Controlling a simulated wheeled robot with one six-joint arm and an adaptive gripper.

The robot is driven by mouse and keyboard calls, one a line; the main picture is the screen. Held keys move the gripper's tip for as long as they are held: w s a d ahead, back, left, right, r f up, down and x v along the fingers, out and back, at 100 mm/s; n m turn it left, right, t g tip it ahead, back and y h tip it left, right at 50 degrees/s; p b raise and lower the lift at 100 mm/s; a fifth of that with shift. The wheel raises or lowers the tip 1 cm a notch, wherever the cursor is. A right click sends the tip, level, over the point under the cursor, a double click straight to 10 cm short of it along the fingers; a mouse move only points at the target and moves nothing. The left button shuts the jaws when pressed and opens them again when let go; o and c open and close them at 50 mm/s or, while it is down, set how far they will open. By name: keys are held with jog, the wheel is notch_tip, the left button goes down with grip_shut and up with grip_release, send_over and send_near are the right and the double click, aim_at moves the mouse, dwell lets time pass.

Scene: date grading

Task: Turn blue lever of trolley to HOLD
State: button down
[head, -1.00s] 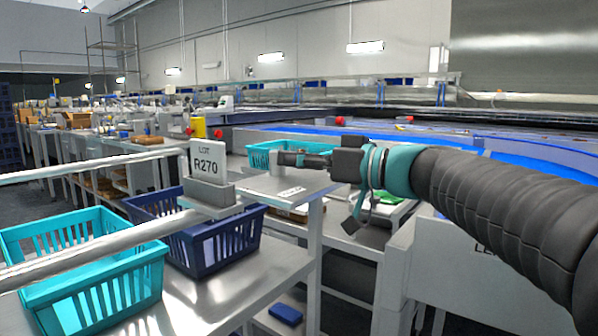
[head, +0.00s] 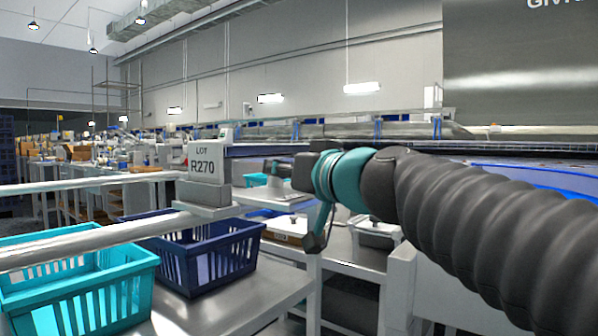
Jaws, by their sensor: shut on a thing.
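I see no blue lever and no HOLD mark, so I cannot tell the lever's position. I cannot tell which piece of furniture is the trolley.
A turquoise basket (head: 130,258) and a navy basket (head: 240,246) stand on a metal surface at the left. White rails (head: 85,250) and the LOT R270 sign (head: 205,165) are in front. A white-grey container (head: 378,238) sits below my arm.

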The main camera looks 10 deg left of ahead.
dwell(0.3)
jog(key=c, duration=0.9)
grip_release()
jog(key=v, duration=1.2)
jog(key=shift+a, duration=0.1)
